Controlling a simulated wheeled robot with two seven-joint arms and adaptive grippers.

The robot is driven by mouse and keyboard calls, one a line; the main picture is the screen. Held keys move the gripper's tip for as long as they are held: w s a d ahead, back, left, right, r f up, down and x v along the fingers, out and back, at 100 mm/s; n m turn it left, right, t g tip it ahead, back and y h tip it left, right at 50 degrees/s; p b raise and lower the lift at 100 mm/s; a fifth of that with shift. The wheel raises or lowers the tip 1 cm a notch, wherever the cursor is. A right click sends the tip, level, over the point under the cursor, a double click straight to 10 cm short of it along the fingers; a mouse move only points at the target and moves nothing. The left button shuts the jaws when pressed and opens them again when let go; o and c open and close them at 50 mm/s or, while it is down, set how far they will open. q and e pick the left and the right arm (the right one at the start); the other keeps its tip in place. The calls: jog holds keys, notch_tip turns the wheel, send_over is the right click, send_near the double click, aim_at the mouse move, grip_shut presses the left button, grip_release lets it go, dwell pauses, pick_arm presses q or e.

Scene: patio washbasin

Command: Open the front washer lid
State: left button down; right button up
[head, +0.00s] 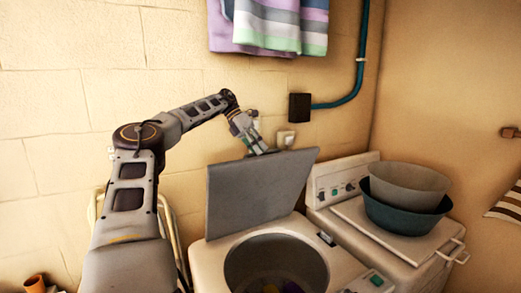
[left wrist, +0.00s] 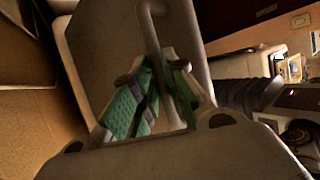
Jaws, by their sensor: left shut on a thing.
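The front washer (head: 233,258) stands at the bottom of the head view with its round drum opening uncovered. Its grey lid (head: 262,190) stands raised, roughly upright, behind the opening. My left gripper (head: 259,147) is at the lid's upper edge, partly hidden behind it. In the left wrist view, the green-padded fingers of the gripper (left wrist: 160,85) are closed around a thin bar-like handle (left wrist: 152,35) on the pale lid (left wrist: 97,45). Some coloured items lie deep in the drum, too dark to tell. My right gripper is in neither view.
A second washer (head: 350,222) stands to the right, its top carrying a grey bowl (head: 408,178) nested in a teal basin (head: 405,216). Towels (head: 268,28) hang above on the wall. A black box (head: 299,107) and teal pipe (head: 359,60) are on the wall.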

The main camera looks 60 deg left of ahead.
pick_arm(q)
jog(key=shift+s+a+f, duration=0.15)
jog(key=shift+a+f, duration=0.45)
jog(key=shift+f, duration=0.15)
jog(key=c, duration=1.8)
grip_release()
jog(key=shift+o, duration=1.3)
jog(key=shift+a+f, duration=0.15)
jog(key=shift+o, duration=0.4)
jog(key=shift+w+a+f, duration=0.15)
jog(key=shift+w+a, duration=0.05)
jog(key=shift+a, duration=0.25)
jog(key=shift+w+d+r, duration=0.1)
jog(key=shift+d+r, duration=0.2)
jog(key=shift+r, duration=0.05)
jog(key=shift+a, duration=0.1)
jog(key=v, duration=0.7)
